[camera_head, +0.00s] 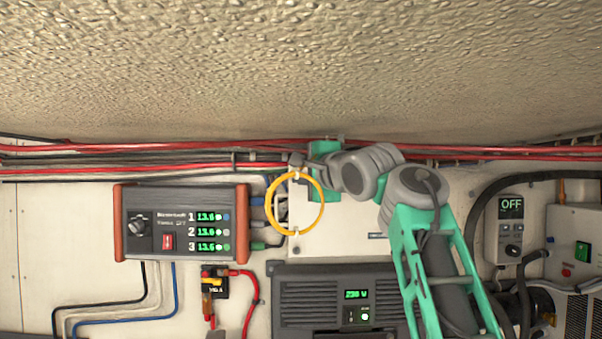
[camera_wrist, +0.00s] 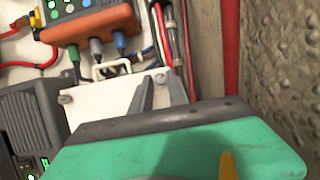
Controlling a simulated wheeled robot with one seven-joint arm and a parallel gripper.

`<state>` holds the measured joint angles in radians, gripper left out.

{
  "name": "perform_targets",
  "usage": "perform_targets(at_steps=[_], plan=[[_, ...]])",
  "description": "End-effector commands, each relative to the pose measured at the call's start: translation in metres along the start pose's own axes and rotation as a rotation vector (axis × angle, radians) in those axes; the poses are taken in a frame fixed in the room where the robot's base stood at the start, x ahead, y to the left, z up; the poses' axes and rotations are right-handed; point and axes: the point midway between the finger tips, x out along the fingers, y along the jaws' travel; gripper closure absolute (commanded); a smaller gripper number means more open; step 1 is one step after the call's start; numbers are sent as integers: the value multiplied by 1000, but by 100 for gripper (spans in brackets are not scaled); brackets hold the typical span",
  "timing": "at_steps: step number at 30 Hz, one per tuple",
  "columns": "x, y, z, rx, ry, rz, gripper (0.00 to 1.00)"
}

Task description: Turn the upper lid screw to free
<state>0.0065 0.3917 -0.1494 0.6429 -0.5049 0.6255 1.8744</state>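The white box lid (camera_head: 345,228) is on the wall, partly covered by my arm in the head view. It also shows in the wrist view (camera_wrist: 100,104), with a grey screw (camera_wrist: 65,99) near one corner. My gripper (camera_head: 297,160) is at the upper left of the lid, by the cable run. In the wrist view its two grey fingers (camera_wrist: 159,76) stand apart over the lid's edge, with a gap between the tips. A small grey shape, possibly the upper screw, lies near the tips. I cannot tell whether they touch it.
A yellow cable loop (camera_head: 322,214) hangs over the lid's left side. Red cables (camera_head: 130,147) run along the wall above. The charger with three displays (camera_head: 180,223) is at left, the 230 V unit (camera_head: 310,299) is below, and the OFF panel (camera_head: 510,230) is at right.

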Motion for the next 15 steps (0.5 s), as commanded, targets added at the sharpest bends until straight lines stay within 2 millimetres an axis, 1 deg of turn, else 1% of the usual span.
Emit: perform_targets(at_steps=[1, 6, 12, 15], plan=[[0, 0, 0, 0, 0, 0, 75], [0, 0, 0, 1, 0, -1, 62], [0, 0, 0, 1, 0, -1, 62], [-6, 1, 0, 1, 1, -2, 62]])
